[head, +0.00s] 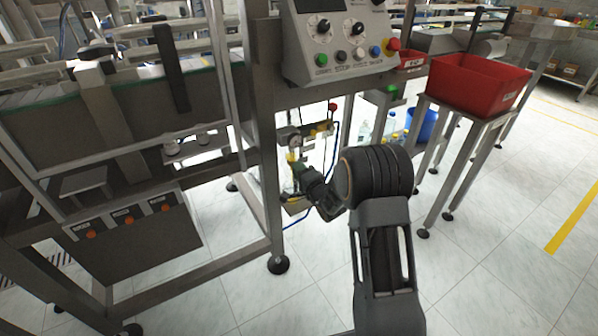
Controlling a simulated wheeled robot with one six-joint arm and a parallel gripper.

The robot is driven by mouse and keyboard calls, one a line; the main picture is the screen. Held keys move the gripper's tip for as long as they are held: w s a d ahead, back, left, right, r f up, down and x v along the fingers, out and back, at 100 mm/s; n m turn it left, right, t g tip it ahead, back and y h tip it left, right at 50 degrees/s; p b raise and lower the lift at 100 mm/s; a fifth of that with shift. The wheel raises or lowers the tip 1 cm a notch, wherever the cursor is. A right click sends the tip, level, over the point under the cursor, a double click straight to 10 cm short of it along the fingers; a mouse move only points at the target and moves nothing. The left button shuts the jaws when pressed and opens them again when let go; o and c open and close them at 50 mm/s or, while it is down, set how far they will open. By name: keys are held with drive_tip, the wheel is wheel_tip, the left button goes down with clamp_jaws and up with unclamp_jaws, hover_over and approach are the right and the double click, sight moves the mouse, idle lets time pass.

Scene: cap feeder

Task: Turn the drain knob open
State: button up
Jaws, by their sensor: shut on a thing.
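My gripper (296,166) is at the small air-service unit under the control box, in the middle of the head view. Its fingers are shut at the lower end of the unit, at the yellow part (291,157) below the round pressure gauge (294,141). The drain knob is there between the fingers and too small and covered to make out. How far the knob is turned cannot be told. My arm reaches in from the lower right and hides part of the panel behind.
The control box (340,45) with knobs and buttons hangs above. A red-topped valve (332,107) and a blue hose (335,133) are close to the right of the gauge. A steel frame leg (266,150) stands just left. A red bin (478,84) sits on a stand at right.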

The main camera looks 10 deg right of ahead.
drive_tip(key=o, duration=0.9)
drive_tip(key=shift+o, duration=0.2)
drive_tip(key=p+v, duration=0.2)
drive_tip(key=v, duration=1.2)
drive_tip(key=shift+w, duration=0.1)
wheel_tip(320, 180, up, 22)
drive_tip(key=s+d+n+g+h+p, duration=0.25)
drive_tip(key=n+g+h+p, duration=0.4)
drive_tip(key=p, duration=0.95)
drive_tip(key=s+a+r+n+g+p, duration=0.2)
drive_tip(key=s+r+n+g+p, duration=0.1)
drive_tip(key=s+r+p, duration=0.2)
drive_tip(key=s+a+r+n+g+y+p, duration=0.1)
drive_tip(key=s+a+r+n+g+p, duration=0.2)
drive_tip(key=s+r+p, duration=0.3)
drive_tip(key=s+r+g, duration=0.1)
drive_tip(key=s+r, duration=0.3)
drive_tip(key=s, duration=0.2)
drive_tip(key=shift+s+a, duration=0.25)
drive_tip(key=shift+a, duration=0.05)
